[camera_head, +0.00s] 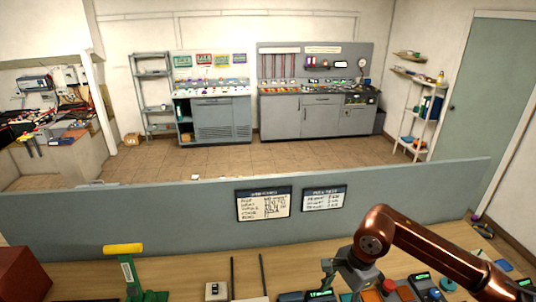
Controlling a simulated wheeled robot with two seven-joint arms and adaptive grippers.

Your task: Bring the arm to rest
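My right arm, copper coloured with dark joints, comes in from the lower right and bends down over the bench. Its dark gripper (335,272) points down at the front of the bench, just above or among the small devices there. The fingers are small and partly hidden, so I cannot tell if they are open or shut, or if they touch anything. My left arm and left gripper are not in view.
The wooden bench (190,262) carries a green tool with a yellow handle (123,249), a dark red box (22,272), a white switch block (215,290), two dark rods and several devices with buttons (388,287). A grey partition (150,222) with two signs stands behind. Bench left of the rods is partly clear.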

